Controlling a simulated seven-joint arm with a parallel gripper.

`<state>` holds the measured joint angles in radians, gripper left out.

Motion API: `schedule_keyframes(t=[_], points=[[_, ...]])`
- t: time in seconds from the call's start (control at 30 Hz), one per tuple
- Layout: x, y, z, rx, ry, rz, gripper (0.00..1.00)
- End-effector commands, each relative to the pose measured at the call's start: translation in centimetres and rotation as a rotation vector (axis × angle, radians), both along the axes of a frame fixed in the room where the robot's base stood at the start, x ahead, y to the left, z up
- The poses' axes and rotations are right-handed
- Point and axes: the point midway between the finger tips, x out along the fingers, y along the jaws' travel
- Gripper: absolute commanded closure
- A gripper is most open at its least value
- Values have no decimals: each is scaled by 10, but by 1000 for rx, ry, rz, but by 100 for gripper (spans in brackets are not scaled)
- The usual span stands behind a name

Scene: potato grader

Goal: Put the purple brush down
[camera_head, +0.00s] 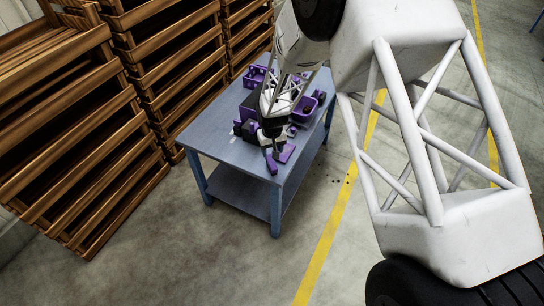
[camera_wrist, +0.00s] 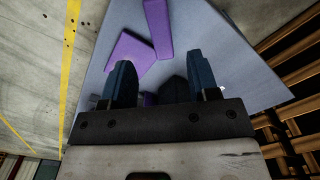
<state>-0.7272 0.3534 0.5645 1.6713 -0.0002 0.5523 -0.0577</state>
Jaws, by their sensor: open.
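Two purple pieces lie on the blue-grey table (camera_head: 216,142) near its front corner: a narrow bar (camera_head: 271,165) and a wider flat block (camera_head: 287,153). In the wrist view the bar (camera_wrist: 158,24) and the block (camera_wrist: 130,51) lie just beyond my fingertips. Which of them is the purple brush, or whether both belong to it, I cannot tell. My gripper (camera_wrist: 158,78) is open above the table, with its two dark fingers apart and neither piece between them. In the head view my gripper (camera_head: 270,150) is close behind the bar.
A purple tray (camera_head: 306,112) and other purple items stand further back on the table, partly hidden by my arm. Stacked wooden crates (camera_head: 70,130) rise left of the table. A yellow floor line (camera_head: 325,240) runs to its right. The table's front left top is clear.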

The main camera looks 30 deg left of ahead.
Motion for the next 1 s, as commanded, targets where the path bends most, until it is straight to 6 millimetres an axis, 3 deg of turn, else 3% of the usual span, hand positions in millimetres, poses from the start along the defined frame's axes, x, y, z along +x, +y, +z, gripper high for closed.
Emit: schedule_keyframes(t=[0.3, 1.0], points=[[0, 0, 26, 0, 0, 0, 45], [0, 0, 28, -1, 1, 0, 45]])
